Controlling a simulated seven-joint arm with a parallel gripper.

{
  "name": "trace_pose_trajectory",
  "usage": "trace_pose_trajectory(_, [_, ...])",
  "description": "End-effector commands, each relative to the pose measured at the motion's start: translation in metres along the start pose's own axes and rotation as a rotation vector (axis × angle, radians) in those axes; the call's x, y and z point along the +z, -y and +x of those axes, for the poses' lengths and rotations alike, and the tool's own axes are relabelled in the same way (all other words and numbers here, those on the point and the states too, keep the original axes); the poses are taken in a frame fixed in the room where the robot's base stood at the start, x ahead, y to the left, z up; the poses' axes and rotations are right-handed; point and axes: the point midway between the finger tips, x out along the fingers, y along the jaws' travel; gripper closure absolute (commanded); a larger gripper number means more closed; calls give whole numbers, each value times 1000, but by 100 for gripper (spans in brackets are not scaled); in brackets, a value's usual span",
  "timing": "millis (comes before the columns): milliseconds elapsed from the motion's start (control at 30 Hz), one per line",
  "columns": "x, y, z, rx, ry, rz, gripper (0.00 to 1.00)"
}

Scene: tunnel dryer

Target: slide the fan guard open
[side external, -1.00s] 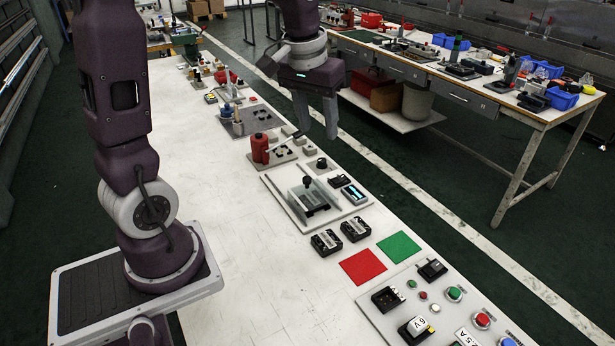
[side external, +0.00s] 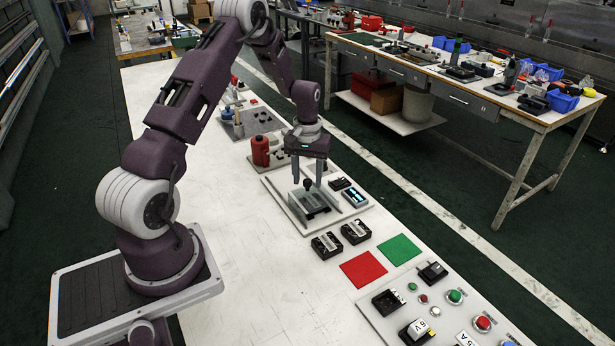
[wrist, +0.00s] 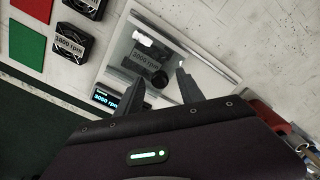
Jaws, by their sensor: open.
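The fan guard (side external: 300,203) is a clear panel over a dark fan unit on a pale base plate; it also shows in the wrist view (wrist: 133,62). A black round knob (wrist: 160,80) stands on it. My gripper (side external: 307,184) is over the guard, pointing down, with its two fingers apart. In the wrist view, my gripper's fingertips (wrist: 159,77) lie on either side of the knob. I cannot tell whether they touch it or how far down they reach. The fingers hide part of the base plate.
Right of the guard is a small lit display (side external: 355,196). Two black fans (side external: 326,244) (side external: 355,231), a red square (side external: 363,268) and a green square (side external: 399,249) lie nearer. A red bottle (side external: 260,150) stands behind. The white table's left side is clear.

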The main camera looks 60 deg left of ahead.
Motion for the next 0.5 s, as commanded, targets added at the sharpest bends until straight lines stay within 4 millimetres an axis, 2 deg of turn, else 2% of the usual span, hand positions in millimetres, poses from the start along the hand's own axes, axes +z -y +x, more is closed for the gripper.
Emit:
trace_pose_trajectory(67, [0, 0, 0, 0, 0, 0, 55])
trace_pose_trajectory(100, [0, 0, 0, 0, 0, 1, 59])
trace_pose_trajectory(300, [0, 0, 0, 0, 0, 1, 98])
trace_pose_trajectory(500, [0, 0, -1, 0, 0, 1, 100])
